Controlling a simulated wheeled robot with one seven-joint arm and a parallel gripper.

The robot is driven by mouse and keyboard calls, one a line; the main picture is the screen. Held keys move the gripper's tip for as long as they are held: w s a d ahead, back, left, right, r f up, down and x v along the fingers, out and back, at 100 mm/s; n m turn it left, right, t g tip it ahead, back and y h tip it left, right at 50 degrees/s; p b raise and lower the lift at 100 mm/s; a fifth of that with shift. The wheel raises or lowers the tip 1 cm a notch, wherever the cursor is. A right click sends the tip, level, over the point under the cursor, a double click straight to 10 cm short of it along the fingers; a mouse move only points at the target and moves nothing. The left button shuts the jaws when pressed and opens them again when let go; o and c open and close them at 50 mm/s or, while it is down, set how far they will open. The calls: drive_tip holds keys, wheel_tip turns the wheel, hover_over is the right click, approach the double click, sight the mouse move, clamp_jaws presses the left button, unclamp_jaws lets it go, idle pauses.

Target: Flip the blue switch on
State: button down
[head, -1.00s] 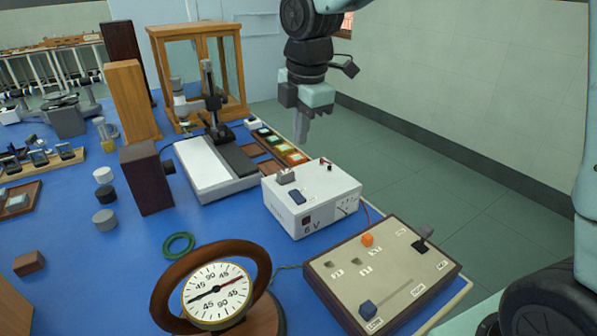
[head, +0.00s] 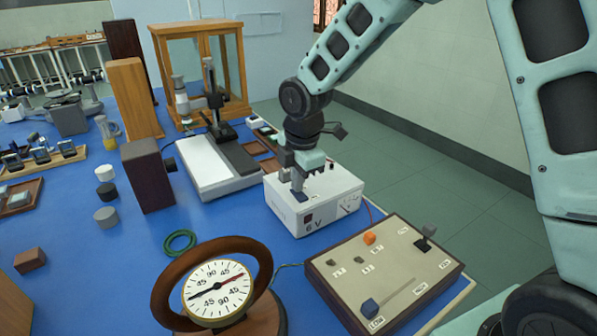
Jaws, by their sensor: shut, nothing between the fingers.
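A white power supply box (head: 278,208) marked 6 V stands on the blue bench top. A small dark blue rocker switch (head: 301,198) sits on its top face near the front left edge. My gripper (head: 299,190) is shut and empty, pointing down, with its fingertips at this switch. The fingers hide part of the switch, and I cannot tell whether they touch it or which way it is tilted. The gripper also hides much of the box's top, including the grey part at its back left.
A round dial meter (head: 218,290) stands in front. A grey-white instrument (head: 205,170) stands to the left of the box.

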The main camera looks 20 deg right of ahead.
drive_tip(key=shift+w+p, duration=0.1)
drive_tip(key=shift+p, duration=0.4)
drive_tip(key=shift+f, duration=0.15)
drive_tip(key=shift+s+d, duration=0.15)
drive_tip(key=shift+s, duration=0.6)
drive_tip(key=shift+r+p, duration=0.25)
drive_tip(key=shift+p, duration=0.1)
drive_tip(key=shift+r, duration=0.25)
wheel_tip(320, 180, up, 13)
drive_tip(key=s+p, duration=0.2)
drive_tip(key=p, duration=0.1)
drive_tip(key=shift+d, duration=0.2)
